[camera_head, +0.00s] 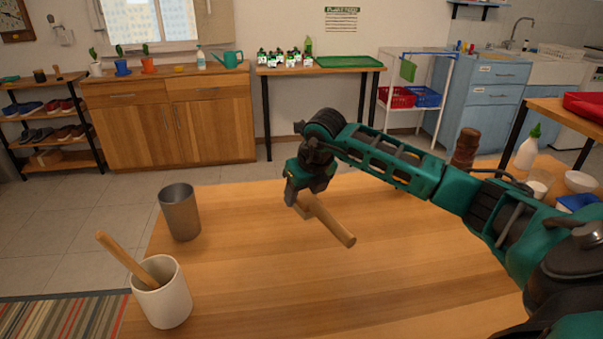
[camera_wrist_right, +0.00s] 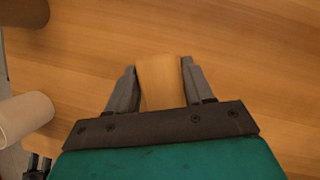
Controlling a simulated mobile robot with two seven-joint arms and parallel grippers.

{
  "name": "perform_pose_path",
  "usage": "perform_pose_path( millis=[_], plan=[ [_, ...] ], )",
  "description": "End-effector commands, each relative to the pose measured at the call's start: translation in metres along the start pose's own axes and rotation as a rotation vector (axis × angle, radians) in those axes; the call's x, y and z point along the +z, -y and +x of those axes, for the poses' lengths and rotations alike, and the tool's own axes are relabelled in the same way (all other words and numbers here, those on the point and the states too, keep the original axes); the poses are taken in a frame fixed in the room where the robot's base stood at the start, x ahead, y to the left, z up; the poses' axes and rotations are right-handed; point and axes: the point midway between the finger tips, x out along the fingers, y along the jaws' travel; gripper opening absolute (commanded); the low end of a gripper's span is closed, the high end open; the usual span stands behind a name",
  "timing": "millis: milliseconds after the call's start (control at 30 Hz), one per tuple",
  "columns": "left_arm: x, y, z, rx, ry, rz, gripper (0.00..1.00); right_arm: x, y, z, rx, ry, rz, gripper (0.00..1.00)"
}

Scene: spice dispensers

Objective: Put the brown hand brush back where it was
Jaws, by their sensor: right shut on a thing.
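The brown hand brush (camera_head: 331,222) is in my right gripper (camera_head: 303,197), above the wooden table. Its wooden handle points down to the right in the head view, and the gripper covers its other end. In the right wrist view, a brown wooden part of the brush (camera_wrist_right: 160,82) sits between the two grey fingers of the right gripper (camera_wrist_right: 160,88), which are shut on it. I cannot make out any bristles. My left gripper is not seen in the head view.
A grey metal cup (camera_head: 180,213) and a white cup (camera_head: 166,300) holding a wooden-handled tool (camera_head: 125,258) stand at the table's left edge. A dark brown mill (camera_head: 466,146) and a white bottle (camera_head: 527,150) stand at the right. The table's middle (camera_head: 300,285) is clear.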

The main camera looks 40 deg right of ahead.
Motion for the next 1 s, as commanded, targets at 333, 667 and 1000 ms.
perform_pose_path(
  millis=[333,667,1000],
  plan=[
    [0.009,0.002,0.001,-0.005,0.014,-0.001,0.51,-0.006,0.002,0.014,-0.001,0.001,-0.011,0.14],
    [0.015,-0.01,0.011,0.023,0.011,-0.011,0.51,-0.018,0.002,0.045,-0.001,0.001,-0.01,0.14],
    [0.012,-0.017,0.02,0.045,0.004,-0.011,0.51,-0.028,0.002,0.069,-0.001,0.001,-0.01,0.14]
  ],
)
